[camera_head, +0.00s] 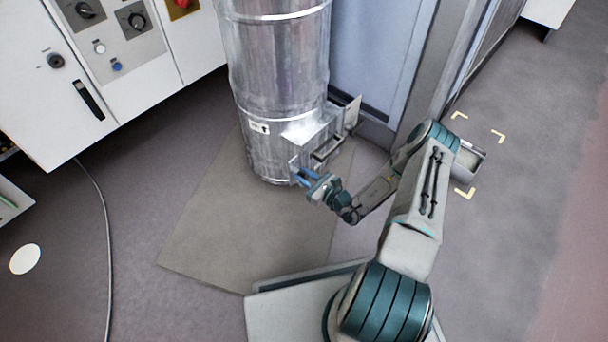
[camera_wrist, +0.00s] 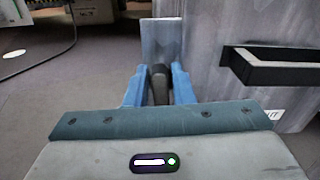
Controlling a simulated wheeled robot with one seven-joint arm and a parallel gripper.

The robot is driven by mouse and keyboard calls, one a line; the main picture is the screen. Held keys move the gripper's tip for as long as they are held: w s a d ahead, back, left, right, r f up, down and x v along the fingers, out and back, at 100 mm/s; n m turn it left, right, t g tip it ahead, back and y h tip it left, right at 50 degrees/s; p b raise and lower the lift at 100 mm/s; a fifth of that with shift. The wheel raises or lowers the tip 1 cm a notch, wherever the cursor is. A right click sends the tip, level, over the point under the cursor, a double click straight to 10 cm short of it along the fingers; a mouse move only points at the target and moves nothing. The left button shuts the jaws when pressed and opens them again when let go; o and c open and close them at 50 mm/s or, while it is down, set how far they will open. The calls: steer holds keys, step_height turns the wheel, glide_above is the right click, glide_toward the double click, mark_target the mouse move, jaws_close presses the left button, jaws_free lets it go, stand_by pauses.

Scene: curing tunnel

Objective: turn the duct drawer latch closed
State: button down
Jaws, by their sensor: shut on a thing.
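The duct (camera_head: 275,90) is a shiny metal cylinder standing on the floor in the head view. A metal drawer housing (camera_head: 312,132) sticks out low on its right side. My gripper (camera_head: 303,178) is at the near lower side of this housing. In the wrist view the blue fingers of my gripper (camera_wrist: 159,90) are shut on a dark, rounded latch handle (camera_wrist: 159,72). A flat grey plate (camera_wrist: 161,38) stands upright just behind the handle. The latch is too small to make out in the head view, and its lower part is hidden by my gripper.
A black-rimmed rectangular frame (camera_wrist: 285,70) sticks out at the right in the wrist view. A white control cabinet (camera_head: 120,75) stands at the left. A grey open bin (camera_head: 470,163) sits among yellow floor marks at the right. A cable (camera_head: 104,220) lies on the left floor.

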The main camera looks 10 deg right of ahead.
steer(key=n+p, duration=0.1)
steer(key=n, duration=0.1)
steer(key=n+p, duration=0.2)
steer(key=shift+s+a+r, duration=0.1)
steer(key=shift+s+a, duration=0.05)
steer(key=n+p, duration=0.3)
steer(key=n, duration=0.1)
steer(key=shift+n, duration=0.4)
steer(key=n+p, duration=0.2)
steer(key=n, duration=0.1)
steer(key=n+p, duration=0.1)
steer(key=n, duration=0.1)
steer(key=shift+s+a+f, duration=0.1)
steer(key=shift+f, duration=0.25)
steer(key=shift+f+n+p, duration=0.15)
steer(key=shift+n+p, duration=0.7)
steer(key=shift+n, duration=0.75)
steer(key=c, duration=1.4)
jaws_free()
steer(key=shift+d, duration=0.2)
steer(key=shift+a, duration=0.15)
steer(key=shift+s+f, duration=0.1)
